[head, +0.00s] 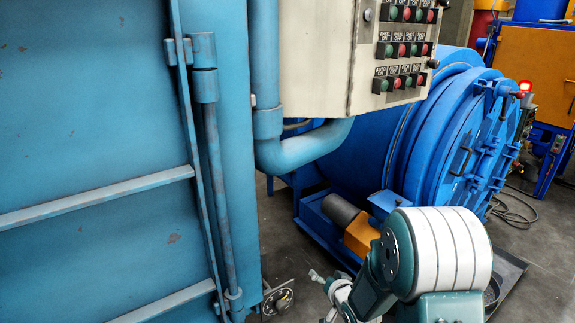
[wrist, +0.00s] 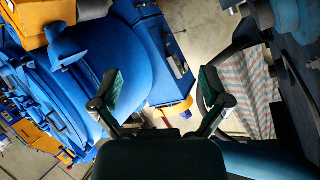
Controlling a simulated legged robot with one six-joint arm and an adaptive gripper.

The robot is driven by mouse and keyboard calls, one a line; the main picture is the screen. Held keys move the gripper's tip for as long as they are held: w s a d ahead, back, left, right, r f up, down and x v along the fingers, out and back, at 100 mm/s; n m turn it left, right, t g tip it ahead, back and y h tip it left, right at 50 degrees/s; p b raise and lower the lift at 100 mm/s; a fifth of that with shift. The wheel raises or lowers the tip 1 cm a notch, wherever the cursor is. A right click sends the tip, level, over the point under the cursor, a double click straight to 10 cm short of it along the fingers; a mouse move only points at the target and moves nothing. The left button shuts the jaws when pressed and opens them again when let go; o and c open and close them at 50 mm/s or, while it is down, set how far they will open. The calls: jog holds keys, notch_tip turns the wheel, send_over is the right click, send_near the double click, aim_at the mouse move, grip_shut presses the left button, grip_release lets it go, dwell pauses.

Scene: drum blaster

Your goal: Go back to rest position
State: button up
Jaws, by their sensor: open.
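My gripper (wrist: 158,100) shows in the wrist view with its two fingers spread wide apart. It is open, and nothing is between the fingertips. In the head view my arm is folded at the lower right, in front of the blue drum machine (head: 400,150). The gripper's fingers cannot be made out clearly there. The blue machine also fills the left and middle of the wrist view (wrist: 125,50), behind the fingers.
A large blue metal door (head: 90,110) fills the left of the head view. A beige control panel (head: 310,60) with red and green buttons hangs at the top. An orange cabinet (head: 552,90) and a red lamp (head: 525,86) stand at right. Grey floor (head: 535,240) shows at the right.

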jog(key=s+d+r+g+h, duration=0.2)
jog(key=s+d+r, duration=0.1)
jog(key=s+r, duration=0.4)
jog(key=s+d+r+g+h, duration=0.1)
jog(key=s+d+r+h, duration=0.15)
jog(key=s+r, duration=0.45)
jog(key=s+r+n+g, duration=0.1)
jog(key=s+r, duration=0.3)
jog(key=s, duration=0.5)
jog(key=s+r+n+g, duration=0.1)
jog(key=s+r+g, duration=0.2)
jog(key=s, duration=0.6)
jog(key=shift+a+r, duration=0.2)
jog(key=shift+r, duration=0.2)
jog(key=shift+y, duration=0.25)
jog(key=shift+c, duration=0.3)
